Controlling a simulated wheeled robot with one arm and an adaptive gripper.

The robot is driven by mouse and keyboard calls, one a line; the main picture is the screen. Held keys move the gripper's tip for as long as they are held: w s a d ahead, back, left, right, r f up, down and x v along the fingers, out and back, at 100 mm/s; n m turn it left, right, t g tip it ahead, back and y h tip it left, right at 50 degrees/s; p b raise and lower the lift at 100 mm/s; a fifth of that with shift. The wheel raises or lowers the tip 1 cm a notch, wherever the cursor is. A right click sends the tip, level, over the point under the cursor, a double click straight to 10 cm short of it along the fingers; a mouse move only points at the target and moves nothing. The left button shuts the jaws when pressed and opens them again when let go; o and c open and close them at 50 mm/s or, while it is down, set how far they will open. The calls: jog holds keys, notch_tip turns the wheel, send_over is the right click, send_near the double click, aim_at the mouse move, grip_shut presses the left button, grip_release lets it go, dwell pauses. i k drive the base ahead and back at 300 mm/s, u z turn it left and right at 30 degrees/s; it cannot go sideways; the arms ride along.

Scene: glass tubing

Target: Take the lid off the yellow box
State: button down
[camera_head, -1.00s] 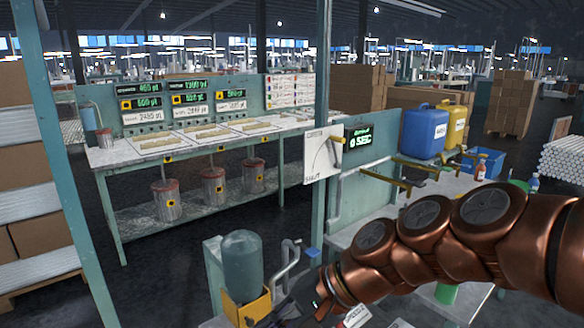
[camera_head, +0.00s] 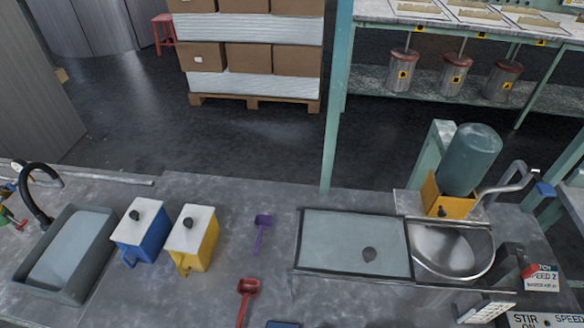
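The yellow box (camera_head: 190,252) stands on the grey counter at the left of the head view. Its white lid (camera_head: 197,218) with a dark round knob (camera_head: 188,223) is on top. A blue box (camera_head: 150,245) with a similar white lid (camera_head: 137,219) and dark knob stands just left of it. My gripper is not in view, so I cannot see whether it is open or shut.
A sink (camera_head: 62,262) with a black faucet (camera_head: 38,190) is left of the boxes. A purple scoop (camera_head: 263,222) and a red scoop (camera_head: 249,289) lie to the right. Beyond is a flat grey panel (camera_head: 340,241) beside a round metal basin (camera_head: 448,249).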

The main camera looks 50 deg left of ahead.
aim_at(187, 235)
jog(key=u, duration=2.55)
jog(key=k, duration=0.4)
jog(key=u, duration=1.6)
jog(key=i, duration=1.3)
jog(key=z, duration=0.8)
jog(key=i, duration=0.35)
jog(key=z, duration=0.3)
